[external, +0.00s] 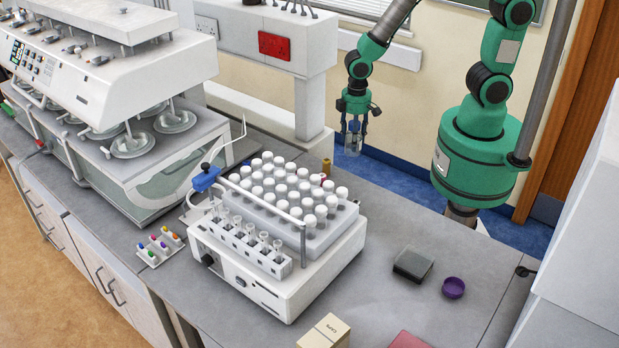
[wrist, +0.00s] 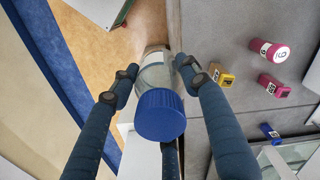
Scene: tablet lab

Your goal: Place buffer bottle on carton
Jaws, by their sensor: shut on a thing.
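My gripper (external: 354,125) is shut on the buffer bottle, a clear bottle (external: 352,146) with a blue cap. In the wrist view the blue fingers (wrist: 160,80) close around the clear body from both sides, and the blue cap (wrist: 160,115) faces the camera. In the external view the bottle hangs near the bench's far edge, behind the white rack machine. A cream carton (external: 325,331) with dark lettering lies on the bench at the bottom of the external view, well apart from the gripper. I cannot make it out in the wrist view.
A white machine (external: 265,292) with a rack of white-capped tubes (external: 290,190) stands between bottle and carton. A dark grey box (external: 413,263) and purple cap (external: 453,287) sit right.

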